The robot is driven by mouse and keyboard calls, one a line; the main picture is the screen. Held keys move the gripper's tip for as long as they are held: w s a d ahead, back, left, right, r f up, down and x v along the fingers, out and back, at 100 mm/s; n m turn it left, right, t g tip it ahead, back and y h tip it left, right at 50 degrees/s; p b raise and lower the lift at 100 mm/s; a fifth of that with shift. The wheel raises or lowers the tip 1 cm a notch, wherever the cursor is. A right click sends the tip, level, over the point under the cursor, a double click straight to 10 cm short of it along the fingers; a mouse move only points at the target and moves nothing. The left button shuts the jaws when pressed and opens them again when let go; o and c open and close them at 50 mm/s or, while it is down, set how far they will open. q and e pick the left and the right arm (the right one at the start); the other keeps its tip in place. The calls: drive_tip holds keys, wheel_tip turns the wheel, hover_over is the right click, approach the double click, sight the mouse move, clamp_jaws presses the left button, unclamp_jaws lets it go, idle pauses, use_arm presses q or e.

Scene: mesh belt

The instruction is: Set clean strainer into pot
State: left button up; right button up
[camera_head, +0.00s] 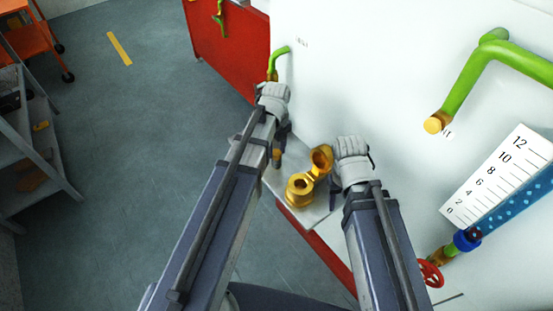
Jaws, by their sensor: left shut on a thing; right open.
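A brass pot (299,190) with a round opening stands on a small light ledge (320,214). Its round brass lid (321,159) is swung up at the far right side of the opening. My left gripper (282,136) is above and beyond the pot, to its upper left. It is shut on a small brownish-gold piece (277,155), probably the strainer, which hangs just left of the lid. The arm hides part of it, so its mesh cannot be made out. My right gripper (335,192) is open and empty, just right of the pot and lid.
A white wall or tank (375,75) rises behind the ledge. A green pipe (480,75) with a brass end, a level scale (505,175) and a red valve wheel (431,274) are at right. A red cabinet (228,45) stands behind. Grey floor lies open at left, beside shelves (35,150).

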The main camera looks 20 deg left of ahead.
use_arm(q)
clamp_jaws()
idle(0.6)
drive_tip(key=shift+r, duration=0.15)
